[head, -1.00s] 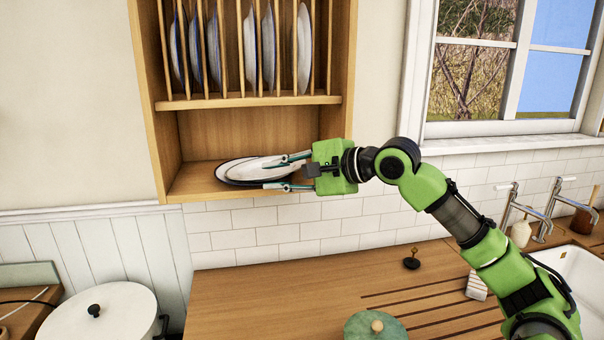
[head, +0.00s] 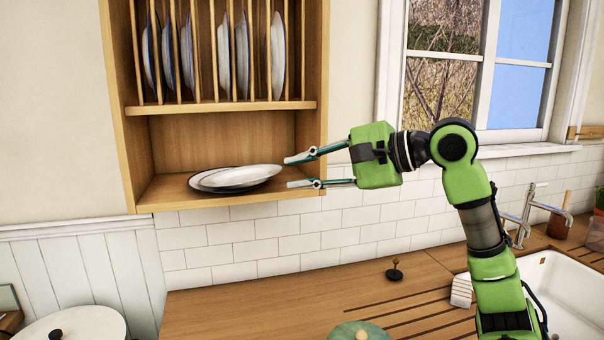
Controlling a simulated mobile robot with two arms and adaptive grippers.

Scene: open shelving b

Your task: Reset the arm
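My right gripper (head: 304,171) is open and empty, its two fingers spread one above the other and pointing left. It is just right of a white plate (head: 250,176) and apart from it. The white plate rests tilted on a dark-rimmed plate (head: 205,187) on the lower shelf of the wooden wall rack (head: 160,194). My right arm comes up from the lower right over the counter. My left gripper does not show.
Several plates (head: 223,58) stand upright between slats in the upper rack. Below are a wooden counter (head: 240,305), a green lid (head: 361,333), a small dark item (head: 394,274), a white sink (head: 560,290) with taps (head: 520,215), and a white pot (head: 90,325). A window (head: 470,70) is at the right.

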